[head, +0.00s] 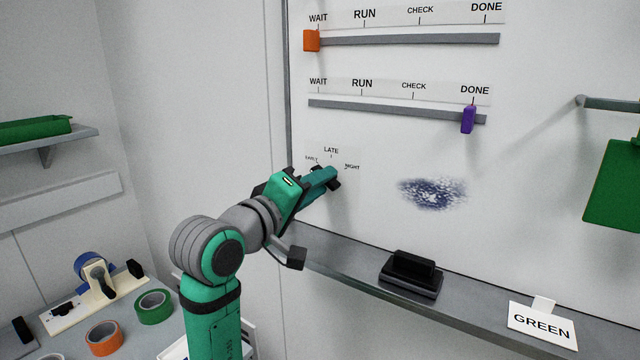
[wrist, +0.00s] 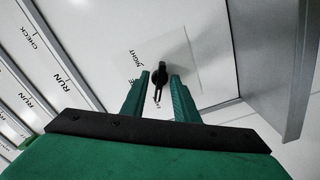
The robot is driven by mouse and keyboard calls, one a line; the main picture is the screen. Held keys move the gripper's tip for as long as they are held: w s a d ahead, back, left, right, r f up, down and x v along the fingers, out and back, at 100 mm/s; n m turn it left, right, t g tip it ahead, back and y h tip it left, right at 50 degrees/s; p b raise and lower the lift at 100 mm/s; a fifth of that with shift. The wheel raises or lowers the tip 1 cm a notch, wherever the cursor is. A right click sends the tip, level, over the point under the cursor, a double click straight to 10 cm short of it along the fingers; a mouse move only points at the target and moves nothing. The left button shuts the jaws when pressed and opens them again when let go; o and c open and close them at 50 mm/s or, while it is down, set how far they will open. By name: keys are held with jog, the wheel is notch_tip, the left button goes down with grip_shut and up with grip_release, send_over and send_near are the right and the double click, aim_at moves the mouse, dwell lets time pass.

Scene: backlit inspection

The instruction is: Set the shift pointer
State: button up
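The shift pointer is a small black knob (wrist: 172,72) on a pale square plate on the white board in the wrist view. The printed words EARLY, LATE and NIGHT arc above it in the head view. My gripper (head: 328,179) reaches up to the board just below these words and covers most of the pointer there. In the wrist view my gripper (wrist: 160,77) has its two green fingers apart, with the knob just beyond and between their tips. I cannot tell whether they touch it, nor which word it points to.
Above are two slider rails, with an orange slider (head: 311,40) at WAIT and a purple slider (head: 468,119) at DONE. A blue smudge (head: 432,193) lies to the right. The ledge below holds a black eraser (head: 411,273) and a GREEN card (head: 542,326).

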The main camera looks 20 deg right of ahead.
jog(key=shift+w+d, duration=0.1)
jog(key=shift+w, duration=0.1)
jog(key=shift+s, duration=0.1)
grip_shut()
jog(key=shift+m, duration=0.3)
jog(key=m, duration=2.3)
jog(key=shift+w+a, duration=0.25)
jog(key=shift+w, duration=0.05)
jog(key=shift+m, duration=0.3)
